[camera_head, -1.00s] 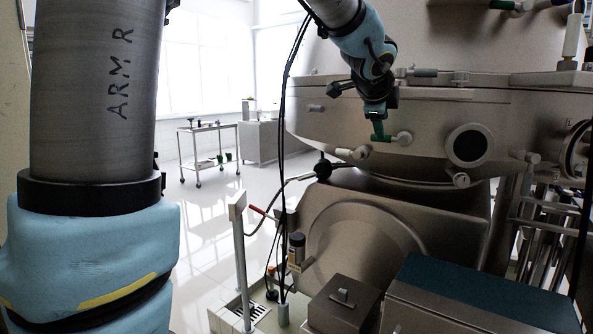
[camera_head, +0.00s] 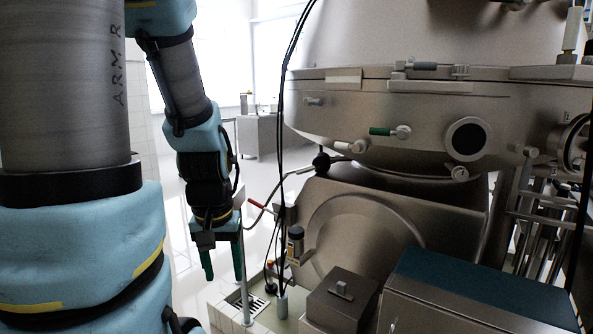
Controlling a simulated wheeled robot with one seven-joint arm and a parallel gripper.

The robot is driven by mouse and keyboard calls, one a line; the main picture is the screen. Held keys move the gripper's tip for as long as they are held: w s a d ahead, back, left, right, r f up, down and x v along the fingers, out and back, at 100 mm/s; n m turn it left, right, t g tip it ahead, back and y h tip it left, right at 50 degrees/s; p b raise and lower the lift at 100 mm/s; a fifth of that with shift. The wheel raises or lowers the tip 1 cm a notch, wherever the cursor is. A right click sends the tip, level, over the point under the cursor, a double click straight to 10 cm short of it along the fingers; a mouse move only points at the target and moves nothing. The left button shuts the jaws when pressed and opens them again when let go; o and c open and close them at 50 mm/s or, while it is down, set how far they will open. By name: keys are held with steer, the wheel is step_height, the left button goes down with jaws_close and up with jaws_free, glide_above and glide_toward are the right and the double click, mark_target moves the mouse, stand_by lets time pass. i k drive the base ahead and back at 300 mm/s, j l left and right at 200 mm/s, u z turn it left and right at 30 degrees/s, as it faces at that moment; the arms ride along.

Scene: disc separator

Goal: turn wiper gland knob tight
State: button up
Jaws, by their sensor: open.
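My gripper (camera_head: 223,262) hangs at the left of the machine, pointing down, with its two green fingers apart and nothing between them. The separator's round steel housing (camera_head: 340,118) fills the right half. A black ball-shaped knob (camera_head: 321,161) sits below the housing's left side, and a dark-capped upright fitting (camera_head: 296,240) stands lower down, right of my gripper. I cannot tell which of these parts is the wiper gland knob.
Black cables (camera_head: 283,150) hang between my gripper and the machine. A red-handled lever (camera_head: 256,204) and a grey post lie close to the gripper's right. A steel box (camera_head: 342,298) and a blue-topped cabinet (camera_head: 485,285) stand in front. Open floor lies behind the arm.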

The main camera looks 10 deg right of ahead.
mark_target(461, 173)
steer(key=z, duration=1.35)
